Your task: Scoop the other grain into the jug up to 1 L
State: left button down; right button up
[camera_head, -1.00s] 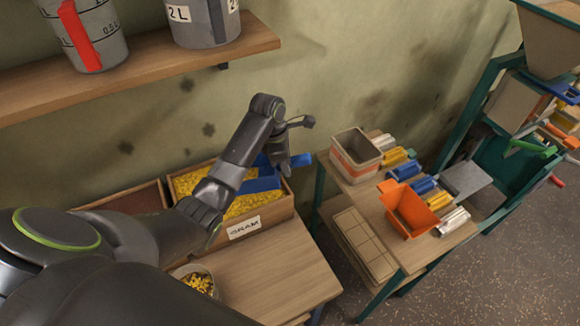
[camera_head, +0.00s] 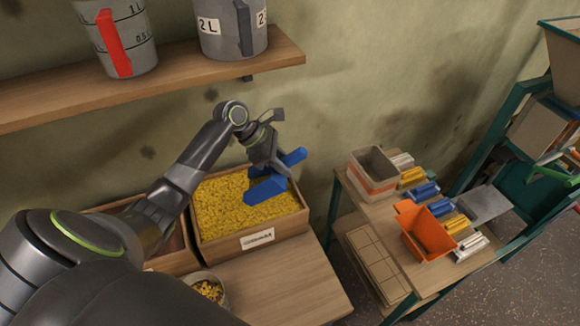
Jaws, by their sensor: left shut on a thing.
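My left gripper (camera_head: 272,166) is shut on a blue scoop (camera_head: 266,189). The scoop is over the right part of a wooden bin (camera_head: 283,237) of yellow grain (camera_head: 225,208), close to the grain; I cannot tell whether it touches it or holds any. The bin's front label is too small to read surely. A second bin (camera_head: 180,263), mostly behind my arm, stands to its left with brownish contents. A grey jug with a red handle (camera_head: 128,42) and a grey jug marked 2 L (camera_head: 233,30) stand on the shelf. My right gripper is not in view.
A small bowl (camera_head: 206,286) with yellow grain stands on the wooden table (camera_head: 285,283). A side table at right holds an orange scoop-like container (camera_head: 428,235), a beige and orange box (camera_head: 373,174) and several coloured rolls. The shelf (camera_head: 180,80) overhangs at upper left.

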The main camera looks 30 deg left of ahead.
pick_arm(q)
jog(key=shift+s+a+r+t+h, duration=0.35)
jog(key=shift+s+a+r+h, duration=0.1)
jog(key=shift+a+h, duration=0.25)
jog(key=shift+s+a+r+t+h, duration=0.4)
jog(key=shift+a+h, duration=0.25)
jog(key=shift+a, duration=0.2)
jog(key=shift+s+a+r+t+h, duration=0.3)
jog(key=shift+a+r+h, duration=0.2)
jog(key=shift+a+h, duration=0.2)
jog(key=w+d+f+y, duration=0.1)
jog(key=d+f+g+y, duration=0.1)
jog(key=d+y, duration=0.1)
jog(key=w+d+f+g+y, duration=0.1)
jog(key=d, duration=0.1)
jog(key=shift+w+d+g+y, duration=0.2)
jog(key=shift+w+g+y, duration=0.05)
jog(key=shift+w+y, duration=0.1)
jog(key=w+d+f+g+y, duration=0.35)
jog(key=d+f+y, duration=0.3)
jog(key=f, duration=0.25)
jog(key=shift+y, duration=0.25)
jog(key=shift+s+a+r, duration=0.1)
jog(key=shift+r, duration=1.05)
jog(key=shift+s+a+r, duration=0.1)
jog(key=shift+r, duration=1)
